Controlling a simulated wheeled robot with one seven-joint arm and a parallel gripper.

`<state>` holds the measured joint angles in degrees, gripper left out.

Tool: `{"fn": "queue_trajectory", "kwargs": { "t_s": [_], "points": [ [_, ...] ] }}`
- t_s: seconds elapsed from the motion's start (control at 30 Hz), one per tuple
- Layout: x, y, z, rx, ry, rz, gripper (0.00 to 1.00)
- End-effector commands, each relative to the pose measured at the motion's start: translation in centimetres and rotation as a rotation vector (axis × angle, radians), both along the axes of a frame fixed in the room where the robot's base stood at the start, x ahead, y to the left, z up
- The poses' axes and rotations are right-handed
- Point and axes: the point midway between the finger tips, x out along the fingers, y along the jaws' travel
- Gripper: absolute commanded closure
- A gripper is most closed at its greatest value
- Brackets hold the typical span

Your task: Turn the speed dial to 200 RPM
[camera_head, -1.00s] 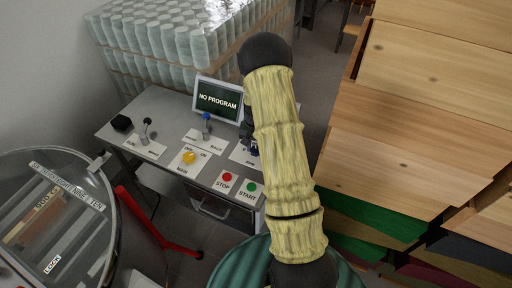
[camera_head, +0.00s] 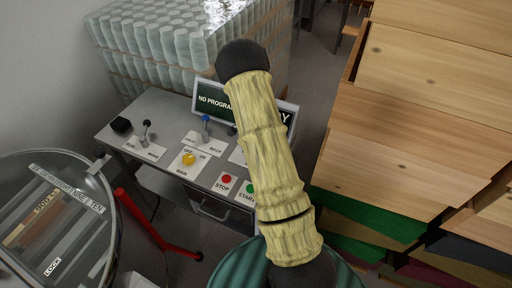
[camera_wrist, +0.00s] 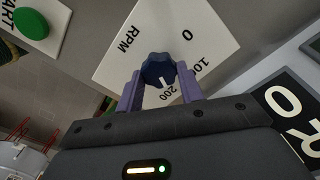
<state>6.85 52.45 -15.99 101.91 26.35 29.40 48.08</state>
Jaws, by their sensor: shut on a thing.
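The speed dial (camera_wrist: 157,70) is a dark blue knob on a white plate (camera_wrist: 125,50) marked RPM, 0, 100 (partly covered) and 200. In the wrist view its white pointer mark faces the 200 label. My gripper (camera_wrist: 160,76) has its two purple fingers on either side of the knob, shut on it. In the head view my arm hides the dial and gripper.
Wooden boxes (camera_head: 410,110) stand right.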

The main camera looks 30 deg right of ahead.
Motion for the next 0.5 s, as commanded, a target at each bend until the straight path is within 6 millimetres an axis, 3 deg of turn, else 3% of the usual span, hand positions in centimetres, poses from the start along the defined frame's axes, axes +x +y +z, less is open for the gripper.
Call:
{"fn": "queue_trajectory", "kwargs": {
  "t_s": [0.5],
  "points": [
    [0.22, 0.14, 0.16, 0.001, -0.006, -0.118, 0.86]
  ]
}}
